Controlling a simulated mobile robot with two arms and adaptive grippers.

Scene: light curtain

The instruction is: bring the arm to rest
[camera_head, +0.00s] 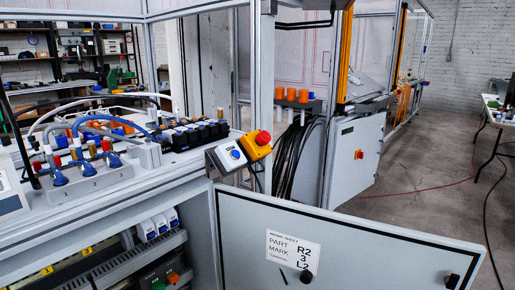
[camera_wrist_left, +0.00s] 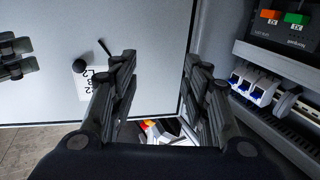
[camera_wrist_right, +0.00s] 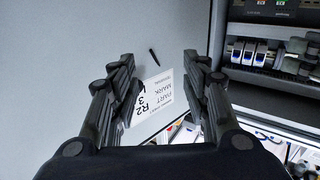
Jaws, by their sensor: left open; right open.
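My left gripper shows in the left wrist view (camera_wrist_left: 158,72); its two black fingers are spread with nothing between them. My right gripper shows in the right wrist view (camera_wrist_right: 163,70), also spread and empty. Both point toward the open grey cabinet door (camera_head: 375,240), which also shows in the left wrist view (camera_wrist_left: 130,25) and right wrist view (camera_wrist_right: 70,80). No contact with it is visible. Neither arm shows in the head view. Dark finger-like parts stand at the left edge of the left wrist view; I cannot tell for certain what they belong to.
The door carries a white label (camera_head: 281,246) and a black knob (camera_head: 306,277). Behind it the cabinet holds white breakers (camera_wrist_left: 252,86). A bench with hoses, an emergency stop (camera_head: 262,138) and yellow light curtain posts (camera_head: 346,50) stand beyond. Floor at right is open, with cables.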

